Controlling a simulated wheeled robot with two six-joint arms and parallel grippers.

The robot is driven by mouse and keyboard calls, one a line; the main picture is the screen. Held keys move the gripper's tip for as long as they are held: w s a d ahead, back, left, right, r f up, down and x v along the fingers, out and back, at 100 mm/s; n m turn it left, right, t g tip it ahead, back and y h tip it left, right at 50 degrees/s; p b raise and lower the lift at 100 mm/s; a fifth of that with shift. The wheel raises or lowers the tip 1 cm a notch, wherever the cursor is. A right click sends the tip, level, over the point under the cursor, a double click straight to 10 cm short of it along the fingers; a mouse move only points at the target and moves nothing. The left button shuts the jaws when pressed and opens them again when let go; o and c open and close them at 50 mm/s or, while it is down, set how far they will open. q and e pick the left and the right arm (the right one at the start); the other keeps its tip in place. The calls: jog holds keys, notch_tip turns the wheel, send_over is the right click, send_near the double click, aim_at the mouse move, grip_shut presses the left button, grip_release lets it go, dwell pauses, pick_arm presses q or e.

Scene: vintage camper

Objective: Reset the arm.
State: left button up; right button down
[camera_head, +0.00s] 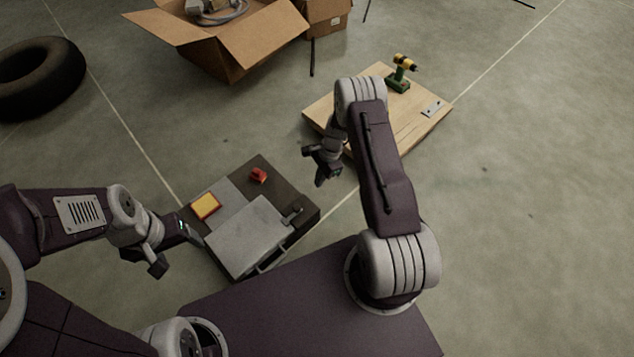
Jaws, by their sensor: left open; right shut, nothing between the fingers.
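My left arm comes in from the left, and its gripper (176,247) hangs open and empty beside the left edge of a low grey and dark table (262,167). My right arm rises from my purple base and bends down at the top. Its gripper (318,169) is shut and empty, in the air between the low table and a wooden board (425,122). Part of the board is hidden behind the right arm.
A red object (258,175), a yellow square (205,206) and a grey panel (245,237) are on the low table. A cardboard box (225,55) and a tire (40,78) are behind. The floor at right is clear.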

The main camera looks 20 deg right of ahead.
dwell(0.5)
jog(key=w+a+r+n+t+p, duration=0.1)
jog(key=w+a+r, duration=0.15)
jog(key=r, duration=0.45)
jog(key=w+a+r+n+t+p, duration=0.1)
jog(key=w+r, duration=0.3)
jog(key=r, duration=0.3)
jog(key=s+a+r+n+h, duration=0.1)
jog(key=s+r, duration=0.1)
jog(key=r, duration=0.3)
jog(key=s+a+r+n, duration=0.2)
jog(key=r, duration=0.3)
jog(key=s+r+n+p, duration=0.1)
jog(key=s+r+n, duration=0.45)
jog(key=s, duration=0.45)
jog(key=s+f+n+h, duration=0.2)
jog(key=s+n, duration=0.4)
jog(key=s, duration=0.4)
notch_tip(320, 180, up, 38)
jog(key=p, duration=3.8)
jog(key=shift+w+d+g, duration=0.3)
jog(key=shift+w+d, duration=0.05)
